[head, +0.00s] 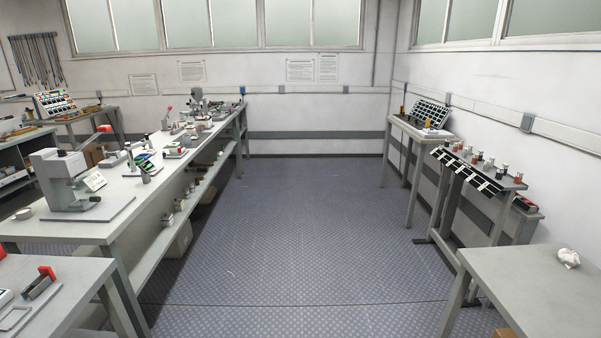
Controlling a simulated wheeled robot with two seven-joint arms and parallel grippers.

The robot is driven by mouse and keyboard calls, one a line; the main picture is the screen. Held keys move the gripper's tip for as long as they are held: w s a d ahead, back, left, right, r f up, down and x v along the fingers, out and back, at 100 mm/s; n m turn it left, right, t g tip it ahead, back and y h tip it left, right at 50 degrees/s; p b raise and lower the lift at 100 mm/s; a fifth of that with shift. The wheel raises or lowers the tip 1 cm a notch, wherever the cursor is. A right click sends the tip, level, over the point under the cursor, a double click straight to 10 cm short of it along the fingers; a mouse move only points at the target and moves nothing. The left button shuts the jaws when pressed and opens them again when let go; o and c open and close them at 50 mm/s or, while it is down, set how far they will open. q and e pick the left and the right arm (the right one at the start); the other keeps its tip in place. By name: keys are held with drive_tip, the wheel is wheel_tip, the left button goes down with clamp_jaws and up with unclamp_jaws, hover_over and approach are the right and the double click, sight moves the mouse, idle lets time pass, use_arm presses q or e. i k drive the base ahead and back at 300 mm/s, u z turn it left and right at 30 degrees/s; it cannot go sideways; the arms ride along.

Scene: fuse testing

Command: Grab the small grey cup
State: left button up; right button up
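A small round, pale grey cup-like thing (24,214) sits on the near left end of the long grey workbench (75,232). It is left of a grey press-like device (62,180) on a flat plate. It is small in the view, and I cannot tell for sure that it is the grey cup. No other clear cup shows. Neither of my grippers is in view.
A wide patterned floor (290,225) lies clear between the left benches and the right tables. A near left table (75,290) holds a red-handled device. A near right table (540,295) bears a crumpled white thing (568,257). A narrow rack (480,170) stands behind it.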

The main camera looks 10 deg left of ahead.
sight(187, 138)
drive_tip(key=u, duration=0.4)
drive_tip(key=i, duration=2.3)
drive_tip(key=u, duration=0.8)
drive_tip(key=i, duration=0.7)
drive_tip(key=z, duration=0.35)
drive_tip(key=k, duration=0.55)
drive_tip(key=z, duration=1.2)
drive_tip(key=i, duration=4)
drive_tip(key=u, duration=1.35)
drive_tip(key=i, duration=1)
drive_tip(key=u, duration=1.1)
